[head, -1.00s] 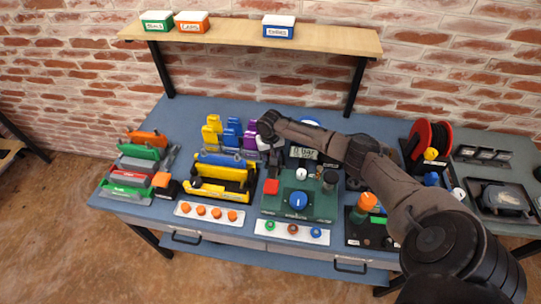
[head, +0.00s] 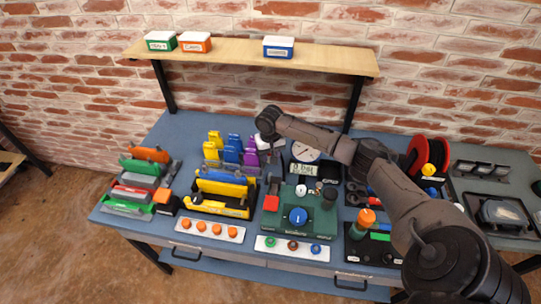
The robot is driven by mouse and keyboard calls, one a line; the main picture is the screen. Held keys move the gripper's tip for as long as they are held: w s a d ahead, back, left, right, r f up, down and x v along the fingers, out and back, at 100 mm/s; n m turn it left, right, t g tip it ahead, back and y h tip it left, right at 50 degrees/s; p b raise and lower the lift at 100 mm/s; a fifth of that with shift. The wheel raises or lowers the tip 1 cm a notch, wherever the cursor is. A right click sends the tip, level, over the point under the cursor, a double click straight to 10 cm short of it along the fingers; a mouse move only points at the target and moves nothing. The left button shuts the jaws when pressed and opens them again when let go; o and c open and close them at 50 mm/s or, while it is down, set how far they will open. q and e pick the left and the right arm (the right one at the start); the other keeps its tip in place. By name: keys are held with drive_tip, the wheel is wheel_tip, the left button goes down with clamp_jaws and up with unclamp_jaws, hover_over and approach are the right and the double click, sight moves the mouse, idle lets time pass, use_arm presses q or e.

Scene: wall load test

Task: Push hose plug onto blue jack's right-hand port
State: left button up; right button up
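My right arm reaches in from the lower right across the bench. Its wrist bends down near the back, and my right gripper (head: 274,156) is small and dark there, so its fingers are not clear. It is just right of the upright blue (head: 233,148) and purple (head: 252,142) pieces. I cannot tell whether it holds anything. No hose plug can be made out for certain. A red hose reel (head: 418,150) with a yellow fitting stands at the right. I cannot identify the blue jack or its right-hand port with certainty. My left gripper is not in view.
A green pump-like unit (head: 325,225) with a blue knob and a display (head: 303,170) stand mid-bench. A yellow holder with a blue top (head: 222,188) and coloured trays (head: 140,180) are left. A shelf (head: 250,57) with labelled boxes is above.

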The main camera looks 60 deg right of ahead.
drive_tip(key=shift+r, duration=0.1)
drive_tip(key=shift+w+a+r+p, duration=0.1)
drive_tip(key=shift+a+r+p, duration=0.1)
drive_tip(key=shift+p, duration=0.2)
wheel_tip(320, 180, up, 8)
drive_tip(key=p, duration=1.4)
hover_over(237, 171)
drive_tip(key=shift+d+f, duration=0.15)
drive_tip(key=shift+f, duration=0.05)
wheel_tip(237, 171, down, 4)
drive_tip(key=shift+r+b, duration=0.1)
drive_tip(key=shift+b, duration=0.65)
drive_tip(key=shift+f, duration=0.75)
drive_tip(key=shift+f, duration=0.1)
drive_tip(key=shift+f+b, duration=0.35)
drive_tip(key=shift+f, duration=0.1)
